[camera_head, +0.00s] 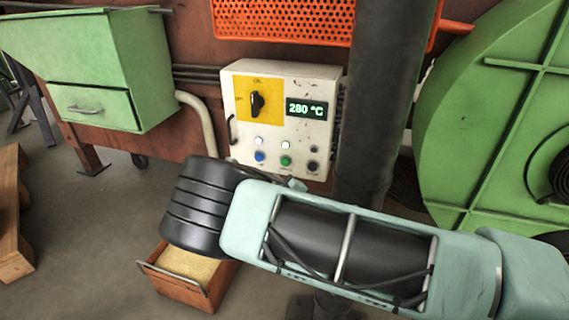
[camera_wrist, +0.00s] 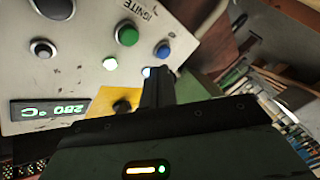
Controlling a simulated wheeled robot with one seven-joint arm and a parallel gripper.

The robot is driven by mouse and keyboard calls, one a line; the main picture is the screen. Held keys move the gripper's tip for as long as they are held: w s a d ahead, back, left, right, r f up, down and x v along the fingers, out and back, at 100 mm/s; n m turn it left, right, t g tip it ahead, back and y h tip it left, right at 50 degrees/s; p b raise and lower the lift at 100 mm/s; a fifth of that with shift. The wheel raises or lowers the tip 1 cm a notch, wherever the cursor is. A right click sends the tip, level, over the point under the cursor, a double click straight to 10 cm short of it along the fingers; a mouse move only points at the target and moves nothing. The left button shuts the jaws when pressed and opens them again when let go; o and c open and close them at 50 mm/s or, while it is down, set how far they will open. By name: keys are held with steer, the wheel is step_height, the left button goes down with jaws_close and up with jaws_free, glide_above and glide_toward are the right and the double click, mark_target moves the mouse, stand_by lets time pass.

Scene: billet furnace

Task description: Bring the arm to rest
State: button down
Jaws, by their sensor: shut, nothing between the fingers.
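My gripper (camera_wrist: 158,85) shows in the wrist view as a dark pair of fingers, shut and empty, in front of the control panel. In the head view my pale green arm reaches from the lower right toward the panel, and its black ribbed end hides most or all of the gripper. The cream control panel (camera_head: 310,75) carries a black rotary knob (camera_head: 257,104) on a yellow plate and a display (camera_head: 307,108) reading 280 °C. Below are a blue button (camera_head: 260,156), a green button (camera_head: 286,160) and a black button (camera_head: 312,166). Whether the fingertips touch the panel cannot be told.
An orange-brown box of sand-coloured grains (camera_head: 208,294) stands on the floor below my arm. A green cabinet (camera_head: 90,104) is at left, a dark column (camera_head: 375,120) right of the panel, and a large green round door (camera_head: 490,110) at right. Open floor lies at lower left.

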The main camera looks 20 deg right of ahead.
stand_by(0.5)
steer(key=s+a+r+m+g, duration=0.1)
steer(key=s+a+m+g, duration=0.1)
steer(key=s+a+g, duration=0.3)
steer(key=s+a+r+m+g+y, duration=0.1)
steer(key=s+r+m+g, duration=0.15)
steer(key=s, duration=0.45)
steer(key=s+a+r+m+g, duration=0.1)
steer(key=s+a+m+g, duration=0.15)
steer(key=s+g, duration=0.3)
steer(key=s+d+r+n+g, duration=0.2)
steer(key=s+r, duration=0.5)
steer(key=s, duration=0.5)
steer(key=s+d+r+n+g, duration=0.1)
steer(key=s+r+n+g, duration=0.15)
steer(key=s+r, duration=0.7)
step_height(320, 180, up, 31)
steer(key=s+p, duration=0.1)
steer(key=p, duration=3.2)
steer(key=shift+f+h, duration=0.2)
steer(key=shift+h, duration=0.2)
steer(key=shift+s+d, duration=0.1)
